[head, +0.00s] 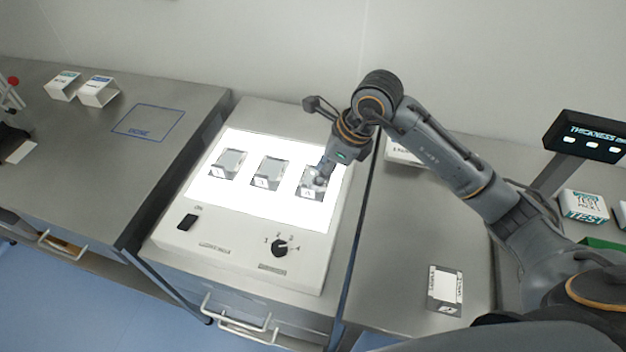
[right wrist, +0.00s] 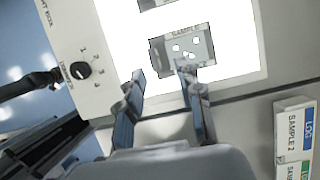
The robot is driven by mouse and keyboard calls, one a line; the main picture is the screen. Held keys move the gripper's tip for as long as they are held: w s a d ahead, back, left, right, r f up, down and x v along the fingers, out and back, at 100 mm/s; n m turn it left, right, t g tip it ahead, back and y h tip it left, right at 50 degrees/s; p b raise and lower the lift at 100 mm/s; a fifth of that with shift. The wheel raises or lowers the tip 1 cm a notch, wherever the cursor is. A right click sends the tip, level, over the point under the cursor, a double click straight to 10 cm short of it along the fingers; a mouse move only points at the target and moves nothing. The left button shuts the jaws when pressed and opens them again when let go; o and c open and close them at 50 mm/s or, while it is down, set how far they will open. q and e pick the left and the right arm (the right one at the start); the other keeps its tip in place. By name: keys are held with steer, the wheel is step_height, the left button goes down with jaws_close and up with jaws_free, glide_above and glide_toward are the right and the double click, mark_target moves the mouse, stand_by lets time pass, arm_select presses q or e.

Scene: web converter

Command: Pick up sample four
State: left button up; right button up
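A white light box (head: 237,246) has a bright lit panel with three flat grey samples on it: a left sample (head: 229,163), a middle sample (head: 270,172) and a right sample (head: 311,194). My right gripper (head: 320,177) is over the right sample and partly hides it. In the right wrist view, my right gripper (right wrist: 162,72) is open, with its two fingers apart. A sample with several bright holes (right wrist: 182,48) lies just beyond the fingertips; its number is not readable. Another sample card (head: 445,288) lies on the right counter. My left gripper is not in view.
The light box has a switch (head: 187,221) and a numbered knob (head: 280,248), also seen in the right wrist view (right wrist: 81,70). White boxes (head: 99,91) stand on the left counter beside a blue outlined area (head: 148,122). A thickness display (head: 586,136) stands at right.

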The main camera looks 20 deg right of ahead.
steer(key=p+x, duration=0.1)
steer(key=x, duration=0.1)
steer(key=s+p+x, duration=0.1)
steer(key=x, duration=0.1)
steer(key=shift+w+a+f+p, duration=0.15)
steer(key=shift+a+f+p, duration=0.15)
steer(key=shift+p, duration=0.05)
steer(key=shift+w+a+f, duration=0.15)
steer(key=shift+f, duration=0.4)
jaws_close()
